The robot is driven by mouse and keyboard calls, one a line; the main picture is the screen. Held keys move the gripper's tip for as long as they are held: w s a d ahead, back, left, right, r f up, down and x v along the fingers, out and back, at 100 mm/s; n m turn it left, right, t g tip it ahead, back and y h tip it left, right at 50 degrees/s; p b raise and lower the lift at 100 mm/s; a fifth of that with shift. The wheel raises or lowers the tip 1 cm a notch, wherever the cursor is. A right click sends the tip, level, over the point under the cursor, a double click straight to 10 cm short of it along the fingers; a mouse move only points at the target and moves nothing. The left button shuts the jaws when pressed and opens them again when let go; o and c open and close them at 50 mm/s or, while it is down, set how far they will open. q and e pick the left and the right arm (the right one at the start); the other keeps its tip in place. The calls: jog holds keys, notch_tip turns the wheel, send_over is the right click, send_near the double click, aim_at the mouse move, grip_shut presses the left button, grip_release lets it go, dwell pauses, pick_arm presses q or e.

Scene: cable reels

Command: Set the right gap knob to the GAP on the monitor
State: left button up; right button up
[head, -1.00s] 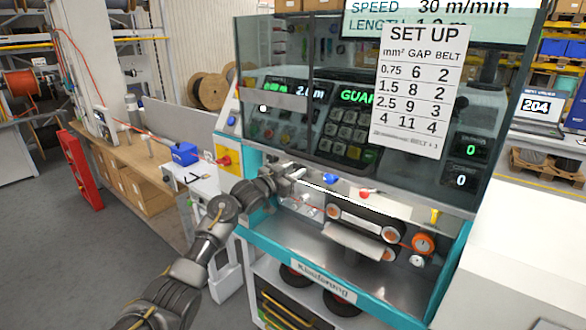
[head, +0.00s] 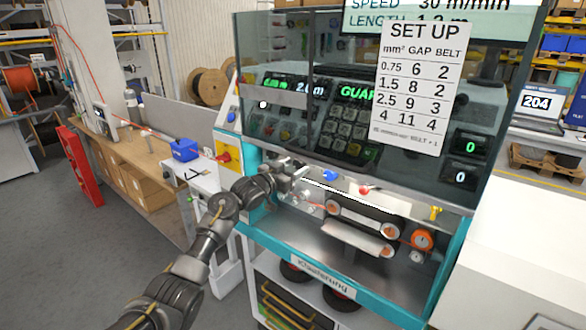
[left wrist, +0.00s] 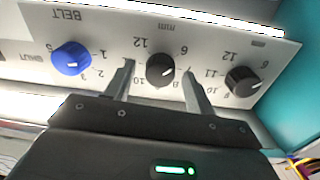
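In the left wrist view the knob panel (left wrist: 112,53) appears upside down, with a blue BELT knob (left wrist: 71,58) and two black knobs with number scales. The middle black knob (left wrist: 161,70) is the right one of the black pair when the panel is read upright. The other black knob (left wrist: 242,81) is at the far right of that view. My left gripper (left wrist: 160,80) is open, with one finger on each side of the middle knob and small gaps visible. The knob's pointer is not clear. The monitor (head: 440,22) shows SPEED 30 m/min and part of LENGTH; no GAP line is visible.
A SET UP sheet (head: 417,88) with GAP and BELT columns hangs on the machine's glass guard. A workbench (head: 150,160) stands at the left.

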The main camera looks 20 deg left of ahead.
pick_arm(q)
jog(key=shift+s+a+f, duration=0.1)
jog(key=shift+s+a, duration=0.15)
jog(key=shift+s, duration=0.2)
jog(key=b+v, duration=0.3)
jog(key=v, duration=0.7)
jog(key=shift+d, duration=0.15)
